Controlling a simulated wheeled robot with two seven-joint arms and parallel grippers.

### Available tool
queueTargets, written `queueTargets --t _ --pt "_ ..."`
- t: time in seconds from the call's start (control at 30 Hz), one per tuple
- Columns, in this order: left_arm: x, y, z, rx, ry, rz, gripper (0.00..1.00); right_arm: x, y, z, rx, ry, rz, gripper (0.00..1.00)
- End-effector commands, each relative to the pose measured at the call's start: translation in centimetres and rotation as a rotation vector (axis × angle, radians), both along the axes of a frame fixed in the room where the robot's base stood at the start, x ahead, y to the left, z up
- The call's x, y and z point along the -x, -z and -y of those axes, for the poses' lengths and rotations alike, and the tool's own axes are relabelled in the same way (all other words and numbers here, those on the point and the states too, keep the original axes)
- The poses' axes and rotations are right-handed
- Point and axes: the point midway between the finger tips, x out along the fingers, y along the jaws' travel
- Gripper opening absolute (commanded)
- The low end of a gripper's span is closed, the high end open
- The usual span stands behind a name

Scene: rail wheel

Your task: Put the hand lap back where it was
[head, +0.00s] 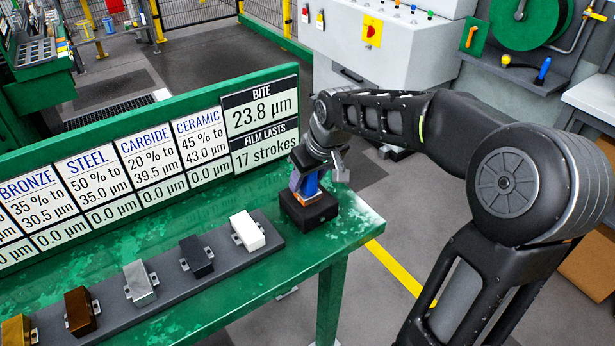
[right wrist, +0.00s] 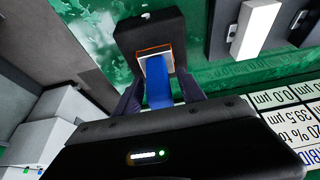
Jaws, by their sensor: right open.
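The hand lap (head: 309,187) has a blue handle and stands in a black block (head: 309,213) at the right end of the green bench. In the right wrist view the blue handle (right wrist: 160,88) rises from a pale, orange-edged patch on the black block (right wrist: 140,36). My right gripper (head: 320,172) is open, with its fingers on either side of the handle. In the right wrist view the gripper (right wrist: 158,90) also straddles it. I cannot tell whether the fingers touch it. My left gripper is not in view.
A dark rail (head: 222,266) left of the black block carries several metal-coloured blocks and a white block (head: 248,232). A sign board (head: 148,165) stands along the bench's back edge, close to my gripper. The green bench (head: 352,222) ends just right of the block.

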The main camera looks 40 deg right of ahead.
Motion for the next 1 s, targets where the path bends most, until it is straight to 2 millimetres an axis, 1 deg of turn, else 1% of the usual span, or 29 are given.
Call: queueTargets --t 0.17,0.27,0.37,0.57,0.8,0.9,1.0 --pt "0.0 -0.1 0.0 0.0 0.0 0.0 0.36 0.0 -0.1 0.0 0.0 0.0 0.0 0.47" --pt "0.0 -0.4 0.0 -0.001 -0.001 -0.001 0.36 0.0 -0.5 0.0 0.0 0.0 0.0 0.47" --pt "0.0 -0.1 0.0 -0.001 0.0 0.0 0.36 0.3 -1.1 0.0 0.001 0.0 0.003 0.47" --pt "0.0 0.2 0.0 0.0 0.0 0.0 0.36 1.6 -4.3 0.0 0.001 -0.001 0.005 0.47" --pt "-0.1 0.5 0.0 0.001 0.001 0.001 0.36 3.6 -8.9 -0.1 0.001 -0.001 0.004 0.47" --pt "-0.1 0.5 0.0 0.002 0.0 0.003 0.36 4.1 -10.3 -0.1 0.001 0.0 0.004 0.47" --pt "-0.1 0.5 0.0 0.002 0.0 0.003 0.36 4.5 -11.1 -0.1 0.0 0.0 0.002 0.47"
